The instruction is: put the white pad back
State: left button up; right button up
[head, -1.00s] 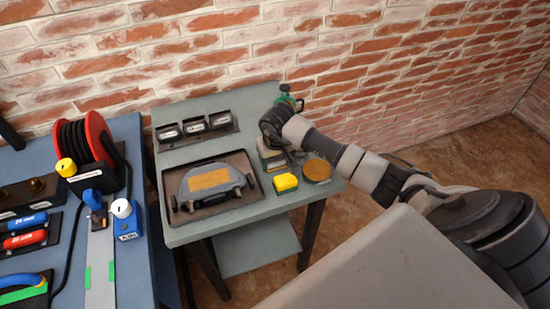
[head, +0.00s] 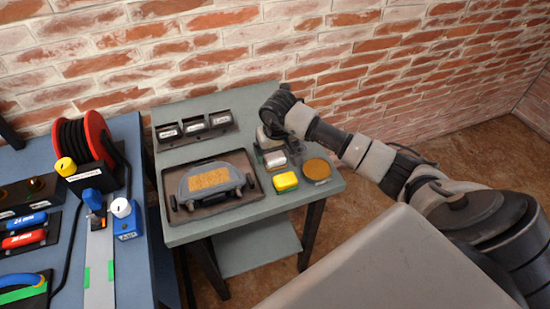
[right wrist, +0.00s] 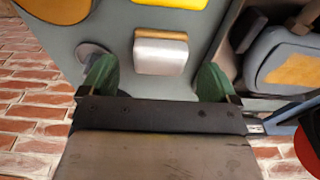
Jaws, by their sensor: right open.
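A pale block (right wrist: 160,55) with a brown strip along one edge, which looks like the white pad, lies on the grey table in the right wrist view. In the head view this pale block (head: 275,160) is partly visible just below my right gripper (head: 268,138). In the right wrist view my right gripper (right wrist: 157,80) is open, with green fingertips spread wide. The block lies just beyond the gap between them, and the gripper holds nothing. My left gripper is not in view.
A yellow block (head: 285,182) and a round brown-topped piece (head: 317,169) sit close by. A dark tray (head: 178,212) holds a grey device (head: 210,181). A rack (head: 160,144) of white labelled pieces stands behind. The brick wall (head: 250,50) borders the table.

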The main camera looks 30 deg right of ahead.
aim_at(277, 161)
notch_tip(277, 161, up, 8)
jog(key=s, duration=0.1)
jog(key=shift+a+r+b, duration=0.15)
jog(key=shift+r+b, duration=0.05)
jog(key=shift+b, duration=0.15)
